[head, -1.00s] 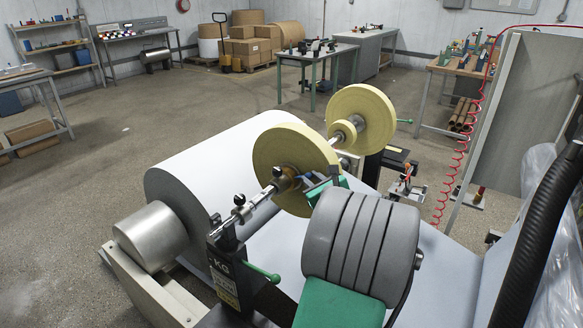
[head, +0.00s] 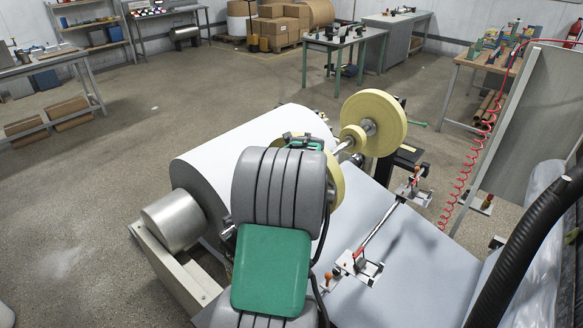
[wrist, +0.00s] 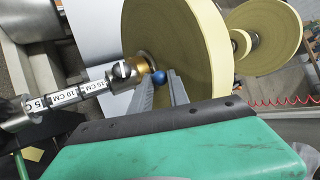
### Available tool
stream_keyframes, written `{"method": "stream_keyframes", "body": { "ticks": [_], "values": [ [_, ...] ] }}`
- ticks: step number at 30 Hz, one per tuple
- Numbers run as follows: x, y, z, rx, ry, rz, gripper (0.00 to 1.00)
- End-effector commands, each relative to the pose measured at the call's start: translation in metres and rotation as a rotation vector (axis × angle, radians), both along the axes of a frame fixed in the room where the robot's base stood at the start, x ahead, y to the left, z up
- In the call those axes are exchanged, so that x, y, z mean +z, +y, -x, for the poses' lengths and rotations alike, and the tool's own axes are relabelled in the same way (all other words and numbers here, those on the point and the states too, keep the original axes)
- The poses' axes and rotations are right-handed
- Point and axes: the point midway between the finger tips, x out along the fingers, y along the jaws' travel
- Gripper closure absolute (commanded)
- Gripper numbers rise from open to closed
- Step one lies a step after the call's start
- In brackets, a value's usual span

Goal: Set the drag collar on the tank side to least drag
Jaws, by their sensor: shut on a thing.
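In the wrist view, my gripper (wrist: 161,82) has its two grey fingers closed around a small blue ball knob (wrist: 159,76). The knob sits beside a brass-coloured collar (wrist: 146,64) on the shaft, close against the near face of a large pale yellow disc (wrist: 190,45). In the head view my arm hides the fingers, the collar and most of the near disc. Which side the tank is on cannot be told.
A big white paper roll (head: 225,155) lies behind the shaft on its stand. The far yellow disc (head: 385,115) stands at the shaft's other end. A sheet of paper (head: 410,250) slopes to the right, with a metal bar (head: 380,222) above it. A black hose (head: 525,245) runs at the right.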

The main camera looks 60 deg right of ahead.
Motion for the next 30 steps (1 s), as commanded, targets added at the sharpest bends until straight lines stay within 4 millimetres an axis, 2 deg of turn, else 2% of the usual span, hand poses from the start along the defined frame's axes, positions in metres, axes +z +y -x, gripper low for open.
{"method": "stream_keyframes", "body": {
  "ticks": [14,15,17,25,30],
  "values": [
    [0.001,-0.003,0.002,-0.007,0.013,-0.001,1.00],
    [0.001,-0.003,0.002,-0.006,0.013,-0.001,0.75],
    [0.001,-0.002,0.001,-0.006,0.013,-0.001,0.71],
    [0.002,-0.001,0.002,-0.006,0.013,-0.001,0.70],
    [0.017,0.013,0.009,-0.006,0.011,0.004,0.70]
  ]
}}
